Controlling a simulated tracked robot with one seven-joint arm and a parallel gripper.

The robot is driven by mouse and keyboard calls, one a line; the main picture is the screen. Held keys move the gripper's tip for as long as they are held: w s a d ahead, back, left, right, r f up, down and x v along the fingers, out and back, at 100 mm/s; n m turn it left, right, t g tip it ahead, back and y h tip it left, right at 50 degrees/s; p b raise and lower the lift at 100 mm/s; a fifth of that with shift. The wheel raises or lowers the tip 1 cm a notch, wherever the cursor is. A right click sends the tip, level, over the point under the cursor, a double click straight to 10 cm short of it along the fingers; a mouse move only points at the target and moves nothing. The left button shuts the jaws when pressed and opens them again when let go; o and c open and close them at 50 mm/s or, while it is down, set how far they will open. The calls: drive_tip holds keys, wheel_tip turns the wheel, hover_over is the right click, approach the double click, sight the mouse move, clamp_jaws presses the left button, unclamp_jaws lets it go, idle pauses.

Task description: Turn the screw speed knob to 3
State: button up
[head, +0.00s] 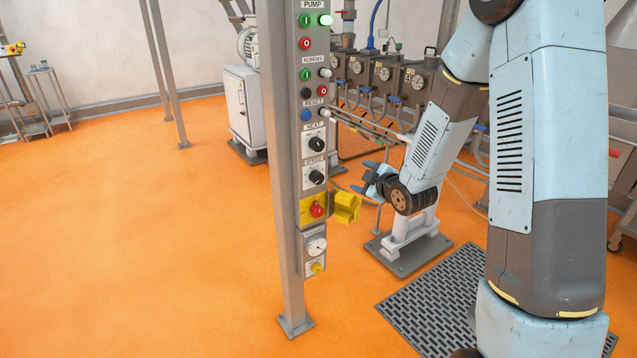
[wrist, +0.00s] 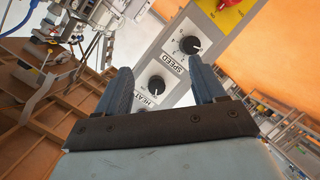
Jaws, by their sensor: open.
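The screw speed knob (head: 316,177) is a round black knob on a white dial plate, on the grey control column. In the wrist view the speed knob (wrist: 190,45) sits beyond the right fingertip, above its SPEED label. I cannot read its setting. My gripper (head: 367,178) is to the right of the column at about the knob's height, apart from it. In the wrist view my gripper (wrist: 160,64) is open with nothing between its two blue-grey fingers.
The heat knob (head: 316,143) is just above the speed knob; the wrist view shows it (wrist: 157,83) between the fingers. Orange floor is clear left of the column.

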sight(319, 181)
drive_tip(key=s+a+f+n+t+y, duration=0.1)
drive_tip(key=a+f+n+t+y, duration=0.15)
drive_tip(key=a+f+y, duration=0.4)
drive_tip(key=w+a+h, duration=0.1)
drive_tip(key=w+a, duration=0.1)
drive_tip(key=w, duration=0.1)
drive_tip(key=w+a+f, duration=0.1)
drive_tip(key=w, duration=0.3)
drive_tip(key=w+a+h, duration=0.1)
drive_tip(key=w+a, duration=0.1)
drive_tip(key=w, duration=0.2)
drive_tip(key=shift+w+a+f+g+h, duration=0.15)
drive_tip(key=shift+a+g+h, duration=0.15)
drive_tip(key=shift+g+h, duration=0.05)
drive_tip(key=c, duration=1)
drive_tip(key=shift+a, duration=0.3)
drive_tip(key=shift+c, duration=0.3)
drive_tip(key=shift+d, duration=0.15)
